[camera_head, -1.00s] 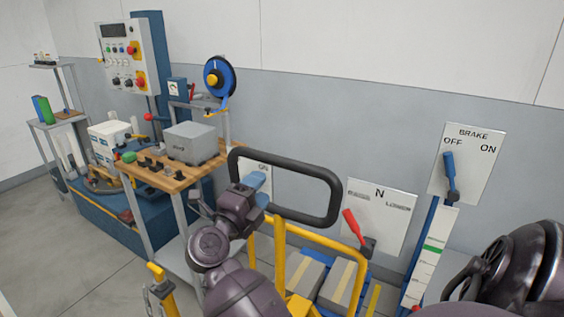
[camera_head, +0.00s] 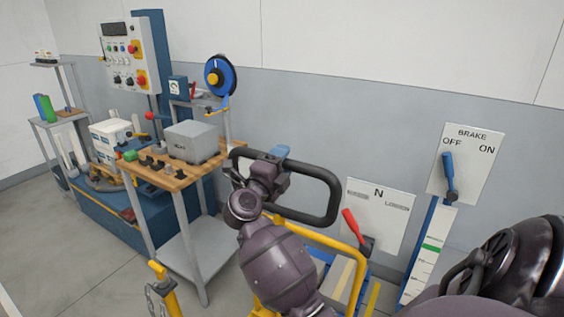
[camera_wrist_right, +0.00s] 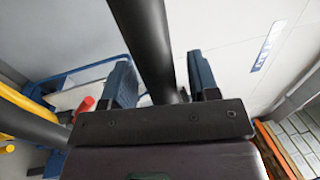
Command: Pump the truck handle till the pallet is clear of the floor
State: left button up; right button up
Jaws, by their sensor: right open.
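The truck handle (camera_head: 335,205) is a black rounded loop above the truck's yellow frame (camera_head: 318,236). My right gripper (camera_head: 281,153) is at the top bar of the loop, left of its middle. In the right wrist view the dark bar (camera_wrist_right: 152,45) passes between the two blue fingers of the open right gripper (camera_wrist_right: 162,85). Whether a finger touches it, I cannot tell. My left gripper is out of view.
A red lever (camera_head: 352,224) stands before a plate marked N and LOWER. A blue brake lever (camera_head: 449,175) is at OFF, above a scale (camera_head: 427,265) with a green band. A wooden-topped bench (camera_head: 165,178) stands left; a yellow post with chain (camera_head: 163,285) is in front.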

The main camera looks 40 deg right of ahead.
jog(key=shift+c, duration=0.3)
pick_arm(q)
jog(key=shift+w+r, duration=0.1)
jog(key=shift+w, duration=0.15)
pick_arm(e)
grip_shut()
jog(key=shift+a, duration=0.15)
